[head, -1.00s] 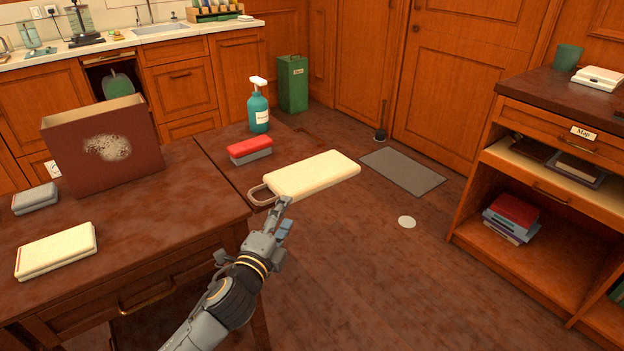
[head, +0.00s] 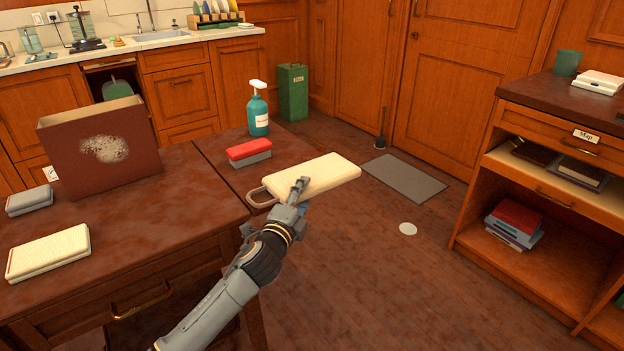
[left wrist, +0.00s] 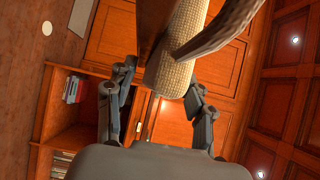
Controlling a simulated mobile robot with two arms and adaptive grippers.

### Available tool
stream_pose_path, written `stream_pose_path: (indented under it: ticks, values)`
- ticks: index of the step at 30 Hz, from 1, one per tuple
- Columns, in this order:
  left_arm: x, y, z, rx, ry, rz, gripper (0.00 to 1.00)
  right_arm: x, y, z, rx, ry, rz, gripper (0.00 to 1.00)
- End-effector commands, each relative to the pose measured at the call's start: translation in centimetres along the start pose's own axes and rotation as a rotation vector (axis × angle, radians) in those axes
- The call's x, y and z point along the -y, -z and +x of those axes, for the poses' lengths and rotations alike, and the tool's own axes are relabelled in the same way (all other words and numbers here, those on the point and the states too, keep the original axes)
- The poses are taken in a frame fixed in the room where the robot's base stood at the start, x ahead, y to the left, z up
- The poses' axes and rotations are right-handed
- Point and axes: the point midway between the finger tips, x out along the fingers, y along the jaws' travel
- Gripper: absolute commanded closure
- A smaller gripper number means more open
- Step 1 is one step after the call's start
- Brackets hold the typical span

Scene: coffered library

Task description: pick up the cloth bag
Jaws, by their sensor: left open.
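The cloth bag (head: 330,174) is a flat cream bag with a beige loop handle (head: 260,197) at its left end. It lies at the right end of the dark table (head: 222,150) and appears to reach past the edge. My left gripper (head: 301,197) is open at the bag's near side; one finger shows in front of the bag's top and partly covers it. In the left wrist view the woven bag (left wrist: 180,48) and its handle (left wrist: 217,28) show between and beyond the spread fingers of the left gripper (left wrist: 157,84). Contact cannot be told. My right gripper is not in view.
A red and grey block (head: 249,152) and a teal spray bottle (head: 258,110) stand behind the bag. A maroon box (head: 80,160), a cream case (head: 48,252) and a grey case (head: 30,200) are on the left. A shelf unit (head: 470,215) stands right; open floor lies between.

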Motion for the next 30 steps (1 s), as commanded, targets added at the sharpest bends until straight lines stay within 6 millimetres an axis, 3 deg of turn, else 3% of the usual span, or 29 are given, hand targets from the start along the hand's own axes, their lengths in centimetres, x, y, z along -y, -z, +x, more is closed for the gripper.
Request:
stream_pose_path:
  ticks: [2, 10, 22, 29, 30]
  values:
    - [0.0, 0.0, 0.0, 0.0, 0.0, 0.0, 0.47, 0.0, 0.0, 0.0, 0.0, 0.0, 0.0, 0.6]
    - [0.0, 0.0, 0.0, 0.001, 0.0, 0.0, 1.0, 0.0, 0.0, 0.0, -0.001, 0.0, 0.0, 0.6]
    - [0.6, -0.1, 0.0, 0.001, 0.002, 0.0, 1.0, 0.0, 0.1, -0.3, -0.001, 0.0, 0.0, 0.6]
    - [3.8, -0.1, -0.1, 0.001, 0.005, 0.001, 1.0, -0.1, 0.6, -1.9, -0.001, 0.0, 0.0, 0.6]
    - [4.4, -0.9, -0.3, 0.005, 0.004, 0.004, 1.0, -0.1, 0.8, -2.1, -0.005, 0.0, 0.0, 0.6]
